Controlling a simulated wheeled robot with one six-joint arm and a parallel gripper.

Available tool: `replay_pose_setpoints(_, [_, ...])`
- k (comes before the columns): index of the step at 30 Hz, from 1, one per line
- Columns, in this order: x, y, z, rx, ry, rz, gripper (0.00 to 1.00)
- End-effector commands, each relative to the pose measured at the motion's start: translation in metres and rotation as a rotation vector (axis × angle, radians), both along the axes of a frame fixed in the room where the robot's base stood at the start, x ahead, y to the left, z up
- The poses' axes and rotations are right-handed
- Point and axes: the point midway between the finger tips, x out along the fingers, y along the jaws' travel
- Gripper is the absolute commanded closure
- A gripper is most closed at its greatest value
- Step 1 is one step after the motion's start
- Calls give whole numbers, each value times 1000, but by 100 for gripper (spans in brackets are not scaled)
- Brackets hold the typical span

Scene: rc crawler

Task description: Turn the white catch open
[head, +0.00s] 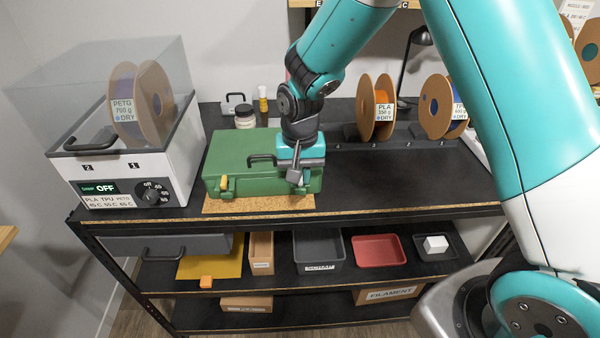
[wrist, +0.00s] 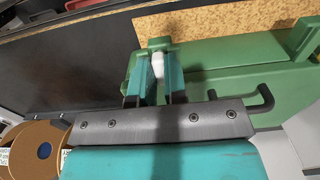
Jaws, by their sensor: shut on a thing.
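The green case (head: 240,155) stands closed on a cork mat (head: 255,204) on the bench top; it also shows in the wrist view (wrist: 225,52). The white catch (wrist: 158,66) is at the case's front, near its right end in the head view. My gripper (wrist: 156,75) points down there, its two teal fingers shut on the white catch, one on each side. The fingers hide part of the catch. In the head view my gripper (head: 297,178) covers most of that corner. A yellow catch (head: 224,187) is on the left of the case's front.
A dark handle (head: 262,159) is on the case between the catches. A filament dryer (head: 140,165) stands left. Orange (head: 376,107) and blue (head: 440,107) spools stand at the back right. The bench right of the case is clear. Trays fill the shelf below.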

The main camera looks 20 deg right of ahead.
Motion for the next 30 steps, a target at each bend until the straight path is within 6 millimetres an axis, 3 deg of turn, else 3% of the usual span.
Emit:
replay_pose_setpoints(13, [2,0,2,1,-7,-12,100])
replay_pose_setpoints(14, [2,0,2,1,-7,-12,85])
replay_pose_setpoints(15, [2,0,2,0,-6,-12,77])
replay_pose_setpoints(25, [1,0,3,1,-4,-10,77])
replay_pose_setpoints(30, [2,0,24,2,-8,-10,77])
